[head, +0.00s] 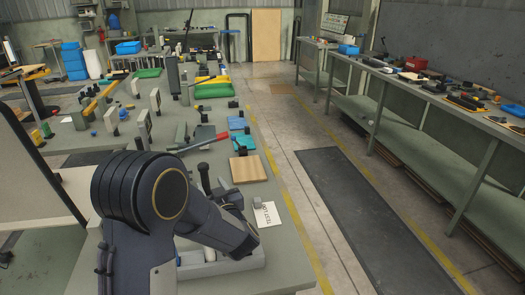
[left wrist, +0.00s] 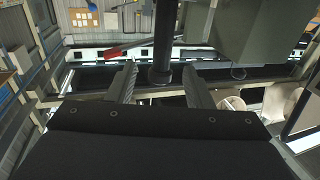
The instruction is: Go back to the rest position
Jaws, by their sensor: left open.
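My left arm (head: 150,195) fills the lower left of the head view, bent over the near end of the long workbench (head: 265,190). The fingers of my left gripper (left wrist: 158,70) show in the left wrist view, apart from each other. A dark upright post or handle (left wrist: 163,40) appears between or beyond the fingers; I cannot tell whether they touch it. The fingertips are not clearly visible in the head view. My right gripper is in neither view. I cannot make out a folding lounger.
A wooden block (head: 248,169), a white labelled card (head: 267,214) and a red-handled tool (head: 205,141) lie on the workbench. A second bench (head: 420,90) with tools runs along the right wall. The aisle with a dark mat (head: 350,190) is clear.

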